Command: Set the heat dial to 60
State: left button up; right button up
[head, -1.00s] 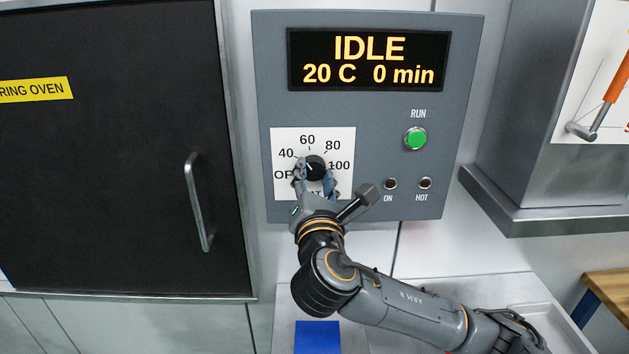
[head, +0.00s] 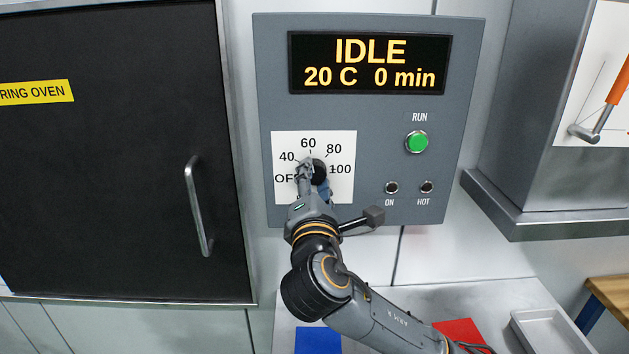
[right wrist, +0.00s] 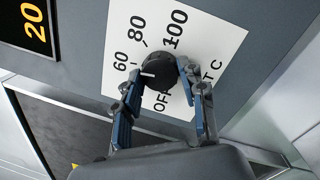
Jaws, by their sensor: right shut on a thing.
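The heat dial (head: 319,171) is a round black knob on a white scale plate (head: 343,142) marked OFF, 40, 60, 80 and 100. My right gripper (head: 315,178) reaches it from below, with its fingers shut on either side of the knob and hiding part of the scale. In the right wrist view the dial (right wrist: 160,68) sits between the blue-grey fingertips (right wrist: 163,82). Its white pointer line lies to the 40 side of the 60 mark; the exact reading is unclear. My left gripper is out of view.
The grey panel's display (head: 369,63) reads IDLE, 20 C, 0 min. A green RUN button (head: 416,141) and ON and HOT lamps sit right of the dial. The black oven door (head: 110,150) is at left. Blue (head: 318,340) and red (head: 460,331) patches lie on the counter below.

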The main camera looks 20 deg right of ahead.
jog(key=shift+r, duration=0.1)
jog(key=o, duration=1.2)
jog(key=shift+d, duration=0.1)
jog(key=shift+c, duration=0.2)
jog(key=shift+s, duration=0.1)
jog(key=shift+s+a, duration=0.2)
jog(key=shift+s, duration=0.05)
jog(key=v, duration=1.1)
jog(key=shift+s, duration=0.15)
